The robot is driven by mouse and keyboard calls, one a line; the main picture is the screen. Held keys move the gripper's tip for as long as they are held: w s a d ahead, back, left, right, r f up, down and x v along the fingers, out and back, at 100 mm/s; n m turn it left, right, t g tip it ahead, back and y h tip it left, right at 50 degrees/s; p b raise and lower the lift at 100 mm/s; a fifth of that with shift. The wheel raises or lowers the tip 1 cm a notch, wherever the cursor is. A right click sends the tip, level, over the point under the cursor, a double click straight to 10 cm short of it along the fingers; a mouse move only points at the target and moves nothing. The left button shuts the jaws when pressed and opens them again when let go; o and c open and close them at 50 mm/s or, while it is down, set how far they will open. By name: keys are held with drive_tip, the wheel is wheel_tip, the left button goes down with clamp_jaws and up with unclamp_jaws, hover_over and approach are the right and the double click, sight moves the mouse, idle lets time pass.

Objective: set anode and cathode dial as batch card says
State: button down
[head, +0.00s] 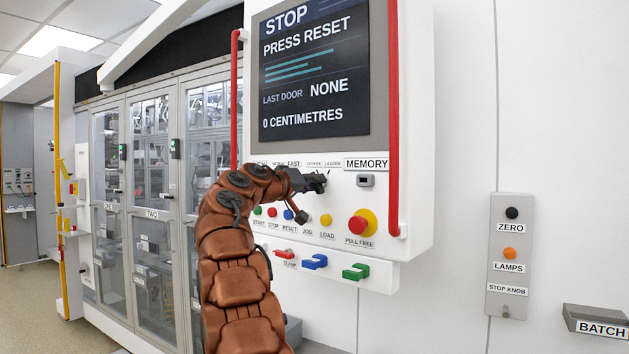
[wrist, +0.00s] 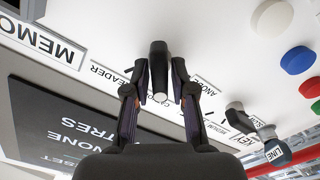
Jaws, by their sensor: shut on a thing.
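In the wrist view, which is turned over, my gripper (wrist: 159,90) has its two fingers closed on either side of a dark dial knob (wrist: 158,58) with a pale end. The label behind it is partly covered; a "C" shows, so it may be the cathode dial. A label reading ANODE (wrist: 203,85) is beside it; I cannot make out the anode dial, which may be hidden by the right finger. In the head view my gripper (head: 316,183) is at the panel's dial row, left of the MEMORY label. A BATCH holder (head: 597,318) is at the lower right; no card text is readable.
The screen (head: 314,75) reads STOP, PRESS RESET, LAST DOOR NONE, 0 CENTIMETRES. A red stop button (head: 358,225), coloured buttons and clamp levers lie below the dials. Red rails (head: 394,120) flank the panel.

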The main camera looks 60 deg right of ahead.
drive_tip(key=n+p, duration=0.2)
drive_tip(key=n, duration=0.2)
drive_tip(key=shift+n+p, duration=0.3)
drive_tip(key=shift+p, duration=0.05)
drive_tip(key=n+p, duration=0.3)
drive_tip(key=n, duration=0.1)
drive_tip(key=shift+f+n+p, duration=0.15)
drive_tip(key=shift+n+p, duration=0.25)
drive_tip(key=shift+w+f+n, duration=0.1)
drive_tip(key=shift+n, duration=0.3)
drive_tip(key=shift+f+p, duration=0.1)
drive_tip(key=shift+p, duration=0.2)
drive_tip(key=c, duration=1.1)
unclamp_jaws()
drive_tip(key=shift+c, duration=0.2)
drive_tip(key=shift+a, duration=0.1)
